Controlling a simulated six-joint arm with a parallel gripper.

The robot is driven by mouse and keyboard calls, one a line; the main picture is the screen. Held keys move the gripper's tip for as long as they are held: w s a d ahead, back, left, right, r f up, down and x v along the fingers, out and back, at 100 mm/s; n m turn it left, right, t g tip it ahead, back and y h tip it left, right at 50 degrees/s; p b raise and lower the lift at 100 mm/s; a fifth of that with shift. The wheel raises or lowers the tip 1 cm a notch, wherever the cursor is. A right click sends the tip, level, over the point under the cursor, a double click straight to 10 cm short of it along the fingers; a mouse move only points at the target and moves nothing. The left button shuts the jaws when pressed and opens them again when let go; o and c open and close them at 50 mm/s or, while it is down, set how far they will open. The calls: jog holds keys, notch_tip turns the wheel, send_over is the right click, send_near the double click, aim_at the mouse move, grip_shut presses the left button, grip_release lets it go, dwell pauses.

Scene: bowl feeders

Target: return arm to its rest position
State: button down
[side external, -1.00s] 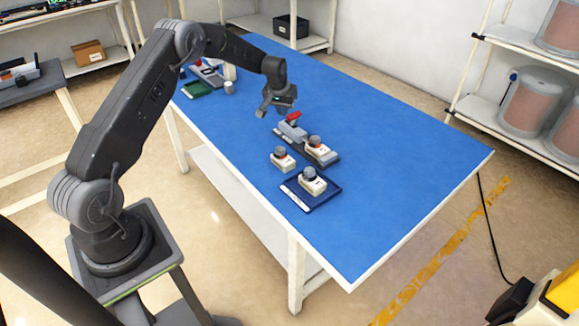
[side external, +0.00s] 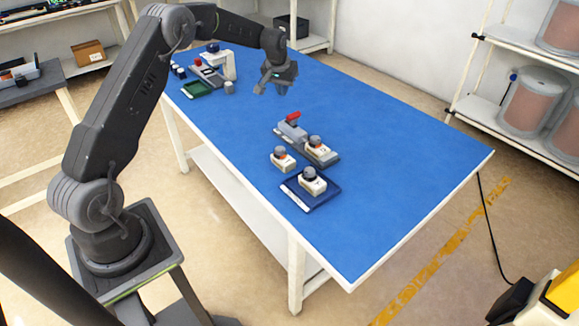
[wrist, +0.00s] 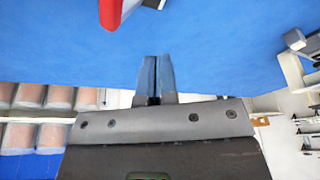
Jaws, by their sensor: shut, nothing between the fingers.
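My gripper (side external: 272,88) is above the far half of the blue table (side external: 390,155), apart from everything on it. In the wrist view its two fingers (wrist: 155,75) are together with nothing between them. In the side view my arm reaches up from its base and bends over the table's far left part. A grey fixture with a red handle (side external: 293,118) stands on the table, nearer the camera than my gripper. The red part (wrist: 110,12) at the top edge of the wrist view is cut off.
Near the fixture are several cream blocks with round knobs, one (side external: 312,180) on a dark blue tray (side external: 293,194). At the far left are a green tray (side external: 198,90) and a white stand (side external: 229,62). The table's right half is clear. Shelves (side external: 500,120) stand at right.

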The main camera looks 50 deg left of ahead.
jog(key=shift+r, duration=0.3)
jog(key=s+d+r+m+t, duration=0.1)
jog(key=s+d+r+m, duration=0.2)
jog(key=s+d+r, duration=1.1)
jog(key=s+d+r+m, duration=0.1)
jog(key=s+d, duration=0.5)
jog(key=s, duration=0.5)
jog(key=s+d+r+m+t+h, duration=0.1)
jog(key=s+d+m, duration=0.1)
jog(key=s+d, duration=0.5)
jog(key=s, duration=0.4)
jog(key=shift+s+t+h, duration=0.3)
